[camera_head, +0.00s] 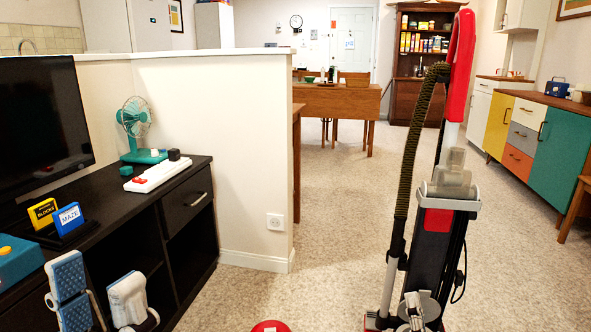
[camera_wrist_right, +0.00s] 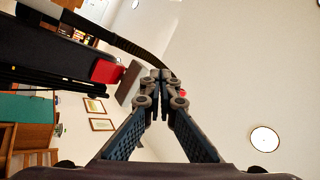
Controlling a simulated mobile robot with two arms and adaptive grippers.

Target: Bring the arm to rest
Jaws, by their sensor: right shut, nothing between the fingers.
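My right gripper (camera_wrist_right: 162,84) shows in the right wrist view, with its blue-padded fingers brought together at the tips and nothing between them. In that view a red and grey part of the upright vacuum (camera_wrist_right: 106,70) is beyond the fingers, to their left; I cannot tell whether they touch. In the head view the vacuum (camera_head: 436,245) stands upright on the floor right of the middle, with a red handle and dark ribbed hose. My left gripper (camera_head: 98,295) is at the lower left, in front of the black TV stand, its fingers apart and empty.
The black TV stand (camera_head: 183,200) holds a television, fan, white power strip and small yellow and blue boxes. A white half wall (camera_head: 215,150) stands behind it. A red object (camera_head: 270,326) is cut off at the bottom edge. Colourful cabinets (camera_head: 517,135) line the right. Floor between is open.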

